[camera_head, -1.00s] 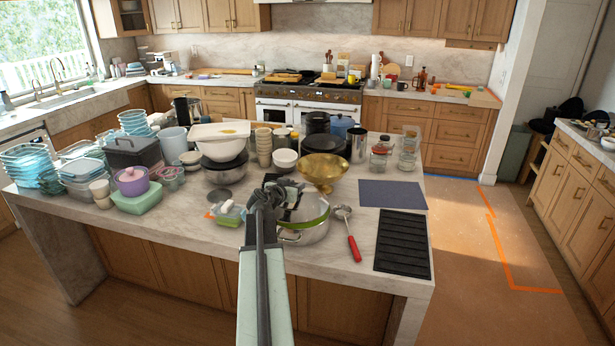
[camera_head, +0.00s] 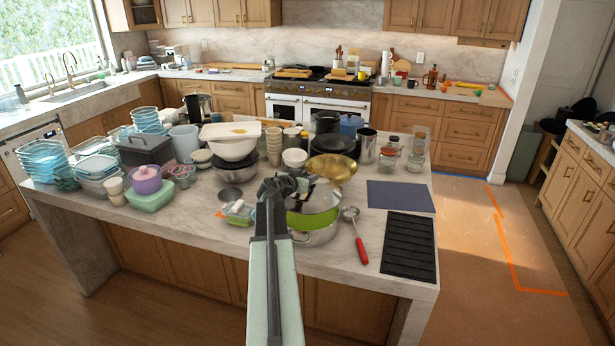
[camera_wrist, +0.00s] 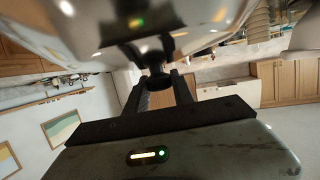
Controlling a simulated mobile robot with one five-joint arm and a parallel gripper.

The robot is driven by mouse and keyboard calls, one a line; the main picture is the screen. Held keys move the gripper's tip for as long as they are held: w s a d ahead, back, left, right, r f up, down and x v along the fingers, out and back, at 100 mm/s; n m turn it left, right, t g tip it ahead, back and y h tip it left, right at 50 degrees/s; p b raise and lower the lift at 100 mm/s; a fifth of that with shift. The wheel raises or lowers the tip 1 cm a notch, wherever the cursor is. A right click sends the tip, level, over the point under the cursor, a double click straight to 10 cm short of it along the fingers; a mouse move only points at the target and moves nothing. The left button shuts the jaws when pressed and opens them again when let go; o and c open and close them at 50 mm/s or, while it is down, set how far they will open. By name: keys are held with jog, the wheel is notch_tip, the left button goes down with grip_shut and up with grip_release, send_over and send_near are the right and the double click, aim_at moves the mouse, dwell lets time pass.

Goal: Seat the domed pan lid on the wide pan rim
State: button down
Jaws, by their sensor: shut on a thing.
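The domed pan lid (camera_head: 322,197) is shiny metal and hangs tilted above the wide pan. My gripper (camera_head: 283,187) is at the lid's left side in the head view. In the wrist view, my gripper's two dark fingers (camera_wrist: 157,88) are shut on the lid's black knob (camera_wrist: 155,79), and the lid's shiny dome (camera_wrist: 95,40) fills the top. The wide pan (camera_head: 318,238) is silver outside with green showing inside, near the island's front edge. The lid and my arm hide parts of its rim. A gap shows between the lid and the pan's front.
A red-handled ladle (camera_head: 360,248) lies right of the pan, beside a black ribbed mat (camera_head: 409,247). A gold bowl (camera_head: 335,168) stands close behind the lid. A small lidded container (camera_head: 238,212) sits left of my arm. A dark blue mat (camera_head: 401,196) lies bare.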

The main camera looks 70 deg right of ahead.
aim_at(294, 201)
jog(key=shift+f+b, duration=2.7)
jog(key=shift+f, duration=0.15)
jog(key=shift+f+b, duration=0.4)
jog(key=shift+f+b, duration=0.6)
jog(key=shift+b, duration=0.05)
jog(key=c, duration=1)
grip_release()
jog(key=shift+r, duration=0.1)
jog(key=shift+a, duration=0.1)
jog(key=p+v, duration=0.2)
jog(key=v, duration=0.6)
jog(key=shift+p, duration=0.3)
